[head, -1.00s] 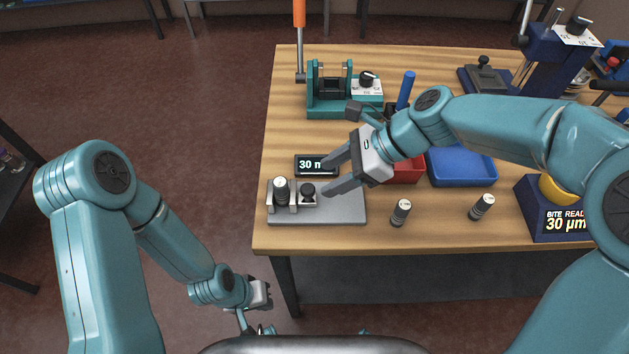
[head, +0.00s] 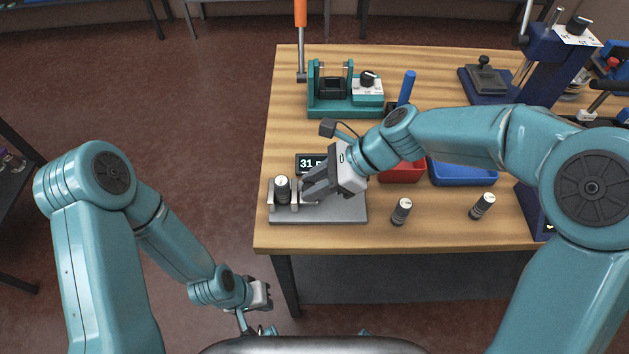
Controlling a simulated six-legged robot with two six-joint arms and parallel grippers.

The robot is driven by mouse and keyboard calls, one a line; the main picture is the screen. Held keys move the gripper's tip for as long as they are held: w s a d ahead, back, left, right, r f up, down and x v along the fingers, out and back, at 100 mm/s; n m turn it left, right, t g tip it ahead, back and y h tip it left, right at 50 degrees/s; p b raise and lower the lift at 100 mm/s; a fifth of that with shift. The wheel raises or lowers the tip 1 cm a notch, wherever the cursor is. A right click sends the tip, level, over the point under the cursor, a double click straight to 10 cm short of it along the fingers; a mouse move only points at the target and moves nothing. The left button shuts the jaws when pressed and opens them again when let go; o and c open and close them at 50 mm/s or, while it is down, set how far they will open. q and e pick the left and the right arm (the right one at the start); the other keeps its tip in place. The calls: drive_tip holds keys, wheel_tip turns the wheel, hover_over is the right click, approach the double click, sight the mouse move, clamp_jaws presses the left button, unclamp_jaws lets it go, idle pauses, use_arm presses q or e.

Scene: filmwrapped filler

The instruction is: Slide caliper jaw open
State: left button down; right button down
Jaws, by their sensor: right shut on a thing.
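The caliper's grey base plate (head: 335,212) lies at the near left of the wooden table. A small dark cylinder with a pale top (head: 282,188) stands upright between its light jaws, the right jaw (head: 294,199) being on the side toward my gripper. The small display (head: 308,162) behind it reads "31", the rest hidden by my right gripper. My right gripper (head: 309,189) is shut on the black jaw knob, which its fingers now hide. My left gripper (head: 262,296) hangs low in front of the table, away from the caliper; its finger opening is unclear.
A red tray (head: 402,173) and blue tray (head: 463,174) lie partly under my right arm. A teal fixture (head: 345,108) stands behind. The table's left edge is close to the plate.

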drive_tip(key=d+p, duration=0.1)
drive_tip(key=d, duration=0.4)
drive_tip(key=shift+d+r, duration=0.1)
drive_tip(key=shift+d, duration=0.2)
drive_tip(key=shift+a, duration=0.1)
drive_tip(key=c, duration=0.9)
unclamp_jaws()
drive_tip(key=shift+o, duration=0.2)
drive_tip(key=v, duration=1.6)
drive_tip(key=shift+s+r, duration=0.1)
